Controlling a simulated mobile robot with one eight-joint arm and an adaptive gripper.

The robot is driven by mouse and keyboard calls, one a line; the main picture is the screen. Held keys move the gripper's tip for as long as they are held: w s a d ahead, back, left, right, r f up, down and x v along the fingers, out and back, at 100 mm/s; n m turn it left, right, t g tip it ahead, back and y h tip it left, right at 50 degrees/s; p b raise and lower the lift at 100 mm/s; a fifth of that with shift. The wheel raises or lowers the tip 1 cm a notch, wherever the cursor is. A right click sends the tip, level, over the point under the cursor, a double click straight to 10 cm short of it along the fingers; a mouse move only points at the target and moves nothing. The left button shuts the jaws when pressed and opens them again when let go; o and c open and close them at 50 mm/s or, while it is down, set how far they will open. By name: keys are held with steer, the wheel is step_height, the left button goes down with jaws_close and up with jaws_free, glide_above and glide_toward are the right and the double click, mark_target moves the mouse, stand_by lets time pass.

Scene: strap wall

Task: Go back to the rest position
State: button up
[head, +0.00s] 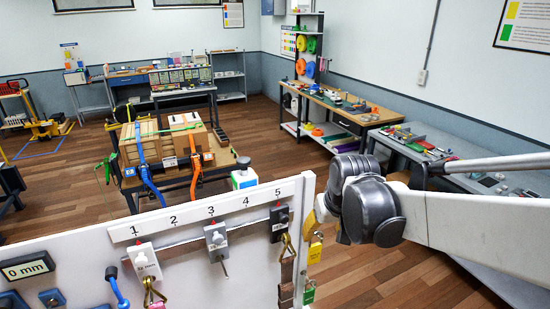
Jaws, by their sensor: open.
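My arm comes in from the right edge as a white link ending in a dark grey joint, beside the right end of the white strap wall (90,248). My gripper cannot be made out in this view, so what it is near does not show. The wall's rail (215,207) is numbered 1 to 5. A white holder (144,262) hangs under 1, a grey holder (216,240) under 3 and a black holder (280,224) under 5. Yellow and green tags (314,252) hang at the wall's right end, close to my arm joint.
Behind the wall, a wooden crate (128,152) with blue and orange straps stands on a dark table. A workbench (345,112) with tools runs along the right wall, and a grey table (492,185) lies behind my arm. Open wooden floor (385,275) shows right of the strap wall.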

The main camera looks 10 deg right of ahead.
steer(key=s+f+t+b, duration=0.1)
steer(key=s+f+b, duration=0.7)
steer(key=f+b, duration=0.3)
steer(key=s+f+t+b, duration=0.1)
steer(key=s+f+b, duration=0.8)
steer(key=f+b, duration=0.2)
steer(key=b, duration=0.2)
steer(key=shift+s+d+f+m+t+b, duration=0.2)
steer(key=shift+d+m+t+b, duration=0.1)
steer(key=shift+t+b, duration=0.1)
